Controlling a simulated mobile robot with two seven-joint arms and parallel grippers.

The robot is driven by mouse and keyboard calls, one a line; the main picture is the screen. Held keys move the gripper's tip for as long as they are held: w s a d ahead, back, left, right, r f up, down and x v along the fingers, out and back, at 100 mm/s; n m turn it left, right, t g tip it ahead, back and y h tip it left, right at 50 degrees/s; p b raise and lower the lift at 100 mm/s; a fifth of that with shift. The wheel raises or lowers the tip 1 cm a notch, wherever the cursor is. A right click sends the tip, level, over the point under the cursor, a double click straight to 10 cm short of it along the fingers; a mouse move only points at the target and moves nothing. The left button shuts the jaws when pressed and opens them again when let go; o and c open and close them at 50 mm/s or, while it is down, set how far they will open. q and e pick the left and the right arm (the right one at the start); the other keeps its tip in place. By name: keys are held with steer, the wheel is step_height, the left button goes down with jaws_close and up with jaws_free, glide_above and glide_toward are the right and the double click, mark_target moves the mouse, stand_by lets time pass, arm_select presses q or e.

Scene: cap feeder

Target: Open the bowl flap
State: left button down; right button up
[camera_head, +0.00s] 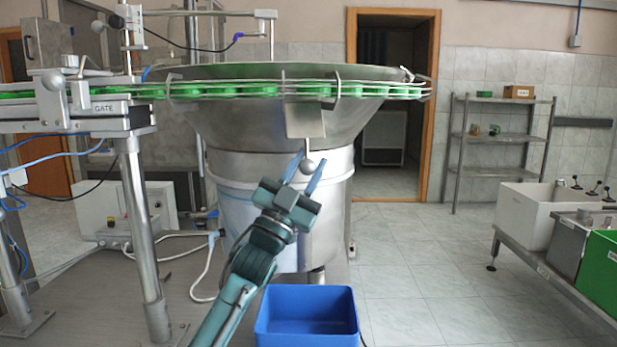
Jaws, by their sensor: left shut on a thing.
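The large metal bowl (240,118) of the cap feeder stands in the middle on a cylindrical drum. The bowl flap (306,122), a small grey metal plate, hangs at the front of the bowl under the green-cap track. A round grey knob (308,166) hangs below it. My left gripper (309,162) reaches up from below, its blue fingers on either side of the knob and shut on it. The exact finger contact is too small to see. My right gripper is not in view.
A blue bin (307,318) stands below the gripper. A track with green caps (240,90) crosses above the flap. A GATE unit (95,112) is at left. A metal shelf (500,138) and a white tub (530,208) are at right. Floor right of the drum is clear.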

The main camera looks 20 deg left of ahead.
arm_select(q)
steer(key=shift+r, duration=0.1)
stand_by(0.3)
steer(key=c, duration=1.1)
jaws_free()
steer(key=b+v, duration=0.1)
steer(key=v, duration=1.2)
